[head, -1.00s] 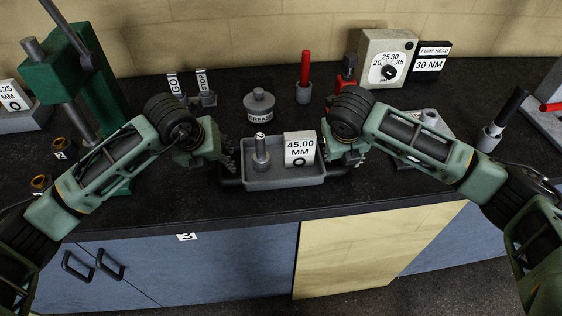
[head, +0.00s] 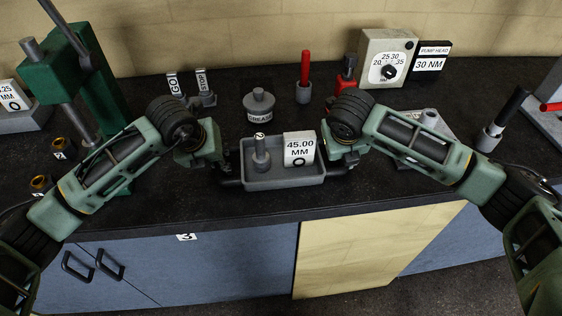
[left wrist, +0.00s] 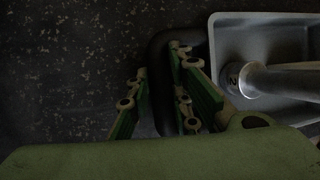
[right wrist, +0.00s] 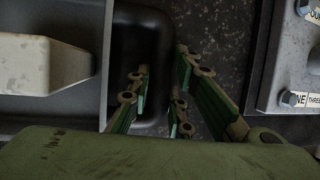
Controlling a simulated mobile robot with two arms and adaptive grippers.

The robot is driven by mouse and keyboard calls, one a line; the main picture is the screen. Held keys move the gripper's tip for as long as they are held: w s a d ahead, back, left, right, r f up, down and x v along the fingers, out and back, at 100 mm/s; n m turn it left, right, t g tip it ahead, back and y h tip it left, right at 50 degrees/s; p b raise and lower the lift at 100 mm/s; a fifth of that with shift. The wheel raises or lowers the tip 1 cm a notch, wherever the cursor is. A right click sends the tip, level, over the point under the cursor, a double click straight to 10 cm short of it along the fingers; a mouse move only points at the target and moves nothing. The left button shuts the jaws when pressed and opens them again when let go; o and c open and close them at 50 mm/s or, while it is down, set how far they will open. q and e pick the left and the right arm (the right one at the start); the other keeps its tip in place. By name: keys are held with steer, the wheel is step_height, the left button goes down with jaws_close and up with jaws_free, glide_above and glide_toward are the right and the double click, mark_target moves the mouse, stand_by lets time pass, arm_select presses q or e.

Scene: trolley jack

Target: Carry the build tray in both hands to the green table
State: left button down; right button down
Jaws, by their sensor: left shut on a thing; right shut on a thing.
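The grey build tray (head: 285,181) stands on the dark bench near its front edge. It holds a grey metal pin (head: 261,158) on a round base and a white block (head: 299,149) reading 45.00 MM. My left gripper (head: 228,168) is shut on the black handle at the tray's left end; the left wrist view shows the fingers (left wrist: 165,95) around the handle. My right gripper (head: 340,163) is shut on the right handle, also seen between the fingers in the right wrist view (right wrist: 158,95). The green table is not recognisable in view.
A grease pot (head: 258,106) and a red-handled tool (head: 305,75) stand behind the tray. A dial box (head: 385,60) is at the back right. A green press (head: 75,85) stands left. A grey fixture (head: 430,128) lies beside my right arm. Bare bench lies before the tray.

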arm_select(q)
steer(key=shift+w+r, duration=0.1)
steer(key=shift+r, duration=0.1)
arm_select(e)
steer(key=shift+w+r, duration=0.1)
steer(key=shift+r, duration=0.1)
